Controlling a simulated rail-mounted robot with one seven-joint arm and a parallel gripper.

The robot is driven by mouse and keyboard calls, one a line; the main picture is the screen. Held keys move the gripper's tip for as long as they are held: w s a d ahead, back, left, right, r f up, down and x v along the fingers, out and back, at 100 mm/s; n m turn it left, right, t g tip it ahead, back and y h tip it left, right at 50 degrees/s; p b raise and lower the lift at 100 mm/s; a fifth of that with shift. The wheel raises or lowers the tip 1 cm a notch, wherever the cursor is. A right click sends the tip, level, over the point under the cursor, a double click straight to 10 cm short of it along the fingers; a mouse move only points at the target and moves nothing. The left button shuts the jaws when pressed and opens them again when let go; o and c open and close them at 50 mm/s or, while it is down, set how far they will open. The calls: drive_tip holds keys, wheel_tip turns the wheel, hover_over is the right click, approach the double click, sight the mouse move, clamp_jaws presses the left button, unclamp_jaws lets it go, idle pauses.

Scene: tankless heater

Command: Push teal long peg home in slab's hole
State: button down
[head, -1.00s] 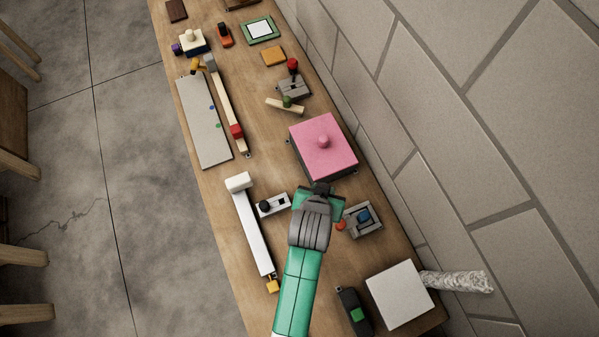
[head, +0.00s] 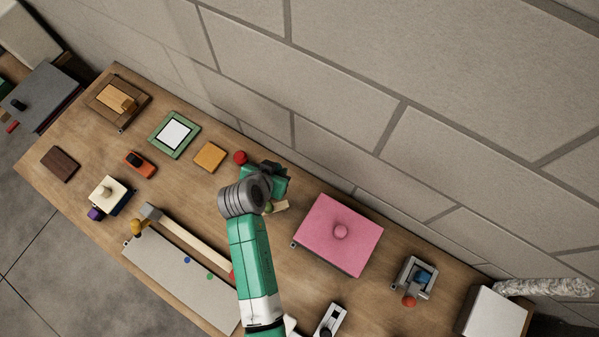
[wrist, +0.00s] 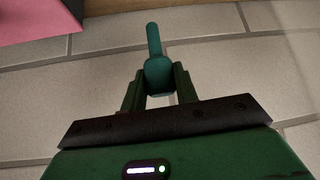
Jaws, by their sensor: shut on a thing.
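My gripper (wrist: 158,82) is shut on a teal long peg (wrist: 153,40) in the wrist view. The peg's thick end sits between the fingers and its thinner shaft points away from them, with the wall behind. In the head view my gripper (head: 272,182) is over the back part of the bench, left of the pink block, and the peg cannot be made out there. A long grey slab (head: 165,270) with blue and green spots lies at the bench's front edge, left of my arm. No hole in it can be made out.
The pink block (head: 325,245) with a knob stands right of my gripper; it also shows in the wrist view (wrist: 35,20). A red knob (head: 240,157) is close to my gripper's left. A hammer (head: 185,240) lies along the slab. The stone wall (head: 350,130) runs behind.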

drive_tip(key=w+a+f+m+h+b, duration=0.1)
drive_tip(key=w+a+f+m, duration=0.1)
drive_tip(key=a, duration=0.5)
drive_tip(key=shift+w+a+f, duration=0.25)
drive_tip(key=shift+f, duration=0.15)
drive_tip(key=shift+f+b, duration=0.1)
drive_tip(key=shift+b, duration=0.3)
drive_tip(key=shift+f+b, duration=2.1)
drive_tip(key=shift+f, duration=0.25)
drive_tip(key=shift+f, duration=0.15)
drive_tip(key=shift+f+b, duration=1.55)
drive_tip(key=shift+f, duration=0.05)
drive_tip(key=shift+f+b, duration=1.75)
drive_tip(key=shift+f, duration=0.15)
